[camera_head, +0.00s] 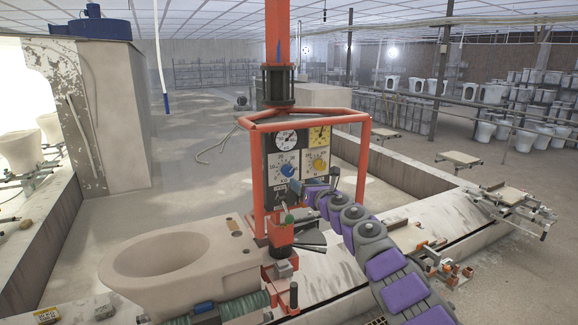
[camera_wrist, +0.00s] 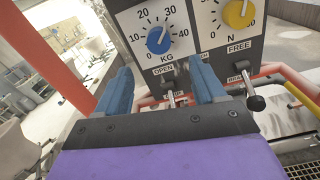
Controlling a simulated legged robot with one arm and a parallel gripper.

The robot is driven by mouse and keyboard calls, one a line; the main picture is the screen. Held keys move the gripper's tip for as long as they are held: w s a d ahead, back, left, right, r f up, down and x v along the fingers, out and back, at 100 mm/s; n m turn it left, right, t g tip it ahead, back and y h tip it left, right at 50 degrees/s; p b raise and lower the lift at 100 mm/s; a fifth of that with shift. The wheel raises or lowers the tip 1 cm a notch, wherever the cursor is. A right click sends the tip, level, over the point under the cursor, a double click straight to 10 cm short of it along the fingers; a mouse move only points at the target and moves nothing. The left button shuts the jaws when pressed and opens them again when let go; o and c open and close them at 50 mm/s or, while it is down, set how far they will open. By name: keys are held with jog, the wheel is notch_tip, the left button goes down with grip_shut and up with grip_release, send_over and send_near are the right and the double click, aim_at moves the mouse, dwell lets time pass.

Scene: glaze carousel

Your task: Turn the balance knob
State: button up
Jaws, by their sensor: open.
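A panel (camera_head: 303,153) in the orange frame carries a blue knob (camera_head: 288,170) and a yellow knob (camera_head: 319,166) side by side. In the wrist view the blue knob (camera_wrist: 158,40) sits on a dial marked KG, its white pointer aimed up and right near 30. The yellow knob (camera_wrist: 238,14) sits on a dial marked N. No label reading "balance" is legible. My gripper (camera_wrist: 160,64) is open, its blue fingers spread apart, below and in front of the blue knob. Nothing is between the fingers. The fingertips also show in the head view before the panel.
Orange bars (camera_head: 364,165) frame the panel. A beige toilet body (camera_head: 185,265) lies on the left.

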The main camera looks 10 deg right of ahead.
aim_at(290, 172)
jog(key=p+x, duration=0.2)
jog(key=x, duration=0.4)
jog(key=shift+s+a, duration=0.1)
jog(key=shift+w+a+r+p, duration=0.1)
jog(key=shift+w+a+p, duration=0.05)
jog(key=shift+w, duration=0.2)
jog(key=shift+w+a+r+p, duration=0.1)
jog(key=shift+w+r+p, duration=0.05)
jog(key=shift+w, duration=0.25)
jog(key=shift+w+a+f+p, duration=0.25)
jog(key=shift+w+p, duration=0.1)
jog(key=shift+w, duration=0.4)
jog(key=shift+w+a+r+p, duration=0.2)
jog(key=shift+w+r+p, duration=0.2)
jog(key=shift+w+p, duration=0.25)
jog(key=shift+w+a+f+p, duration=0.15)
jog(key=shift+w+f+p, duration=0.2)
jog(key=shift+w+p, duration=0.25)
jog(key=shift+w, duration=0.15)
jog(key=shift+c, duration=0.4)
